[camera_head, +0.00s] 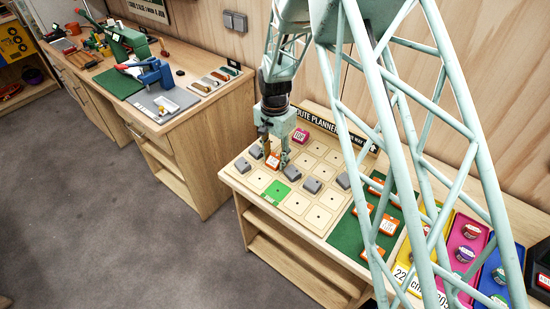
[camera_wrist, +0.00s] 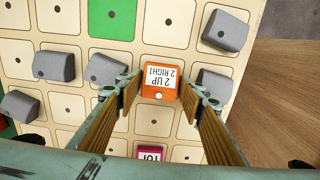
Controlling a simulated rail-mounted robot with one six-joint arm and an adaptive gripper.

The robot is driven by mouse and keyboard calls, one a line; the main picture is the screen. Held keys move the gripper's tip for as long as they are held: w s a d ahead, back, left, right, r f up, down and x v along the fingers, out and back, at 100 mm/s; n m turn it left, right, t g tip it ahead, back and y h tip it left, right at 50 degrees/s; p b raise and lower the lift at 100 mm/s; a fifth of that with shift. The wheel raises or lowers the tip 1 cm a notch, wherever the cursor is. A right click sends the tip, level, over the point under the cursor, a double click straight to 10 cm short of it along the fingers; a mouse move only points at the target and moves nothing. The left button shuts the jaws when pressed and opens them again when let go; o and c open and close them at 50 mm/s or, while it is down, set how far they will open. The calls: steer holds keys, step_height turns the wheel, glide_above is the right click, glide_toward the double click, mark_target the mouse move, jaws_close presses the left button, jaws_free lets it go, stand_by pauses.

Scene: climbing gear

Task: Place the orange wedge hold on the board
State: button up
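The board (camera_head: 296,205) is a pale grid of squares with a dot in each, and one square is green (camera_head: 277,192). An orange wedge hold (camera_head: 273,161) sits on the board near its left side. It also shows in the wrist view (camera_wrist: 159,82), its white label reading "2 UP 2 RIGHT". My gripper (camera_head: 275,152) points down over this hold. In the wrist view my fingers (camera_wrist: 163,90) stand on either side of it, with a visible gap at each side. A pink hold marked TOP (camera_head: 300,135) sits farther back on the board.
Several grey holds, one of them at the front right (camera_head: 312,185), sit around the orange one. A green mat (camera_head: 346,232) with several orange holds lies right of the board, then coloured trays (camera_head: 452,238). A workbench (camera_head: 175,125) with tools stands to the left.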

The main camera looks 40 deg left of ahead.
mark_target(275, 158)
steer(key=shift+r, duration=0.1)
step_height(275, 158, up, 12)
stand_by(1.0)
stand_by(0.6)
